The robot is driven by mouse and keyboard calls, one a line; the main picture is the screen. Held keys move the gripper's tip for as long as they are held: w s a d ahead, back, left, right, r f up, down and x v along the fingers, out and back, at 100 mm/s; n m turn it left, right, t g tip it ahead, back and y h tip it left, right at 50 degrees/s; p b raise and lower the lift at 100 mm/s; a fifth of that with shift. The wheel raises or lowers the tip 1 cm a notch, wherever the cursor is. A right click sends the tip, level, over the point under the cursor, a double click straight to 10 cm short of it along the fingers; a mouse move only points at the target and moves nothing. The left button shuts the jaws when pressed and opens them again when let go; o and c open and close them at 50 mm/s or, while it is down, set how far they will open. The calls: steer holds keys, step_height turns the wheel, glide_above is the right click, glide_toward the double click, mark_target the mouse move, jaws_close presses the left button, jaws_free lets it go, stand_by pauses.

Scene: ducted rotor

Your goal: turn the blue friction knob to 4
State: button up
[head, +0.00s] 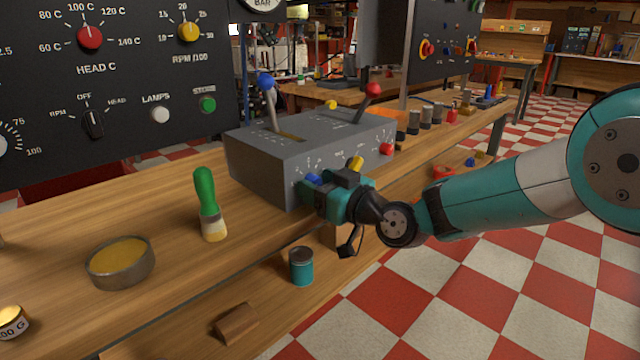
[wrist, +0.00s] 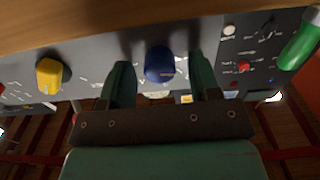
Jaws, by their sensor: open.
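The blue friction knob (wrist: 159,64) is on the front face of the grey lever box (head: 268,172). In the wrist view it sits between the two fingers of my gripper (wrist: 160,80), with a gap on each side. In the head view a bit of the blue knob (head: 313,178) shows beside my gripper (head: 318,190), which is close to the front face and hides most of the dial there. The gripper is open and empty. The scale around the blue knob is too small and blurred to read.
A yellow knob (head: 355,163) and a red knob (head: 386,149) are on the same face. Levers with a blue ball (head: 265,80) and a red ball (head: 373,89) rise from the box top. A green-handled brush (head: 206,200) and a bowl (head: 120,266) stand on the bench to the left.

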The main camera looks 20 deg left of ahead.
steer(key=c, duration=0.9)
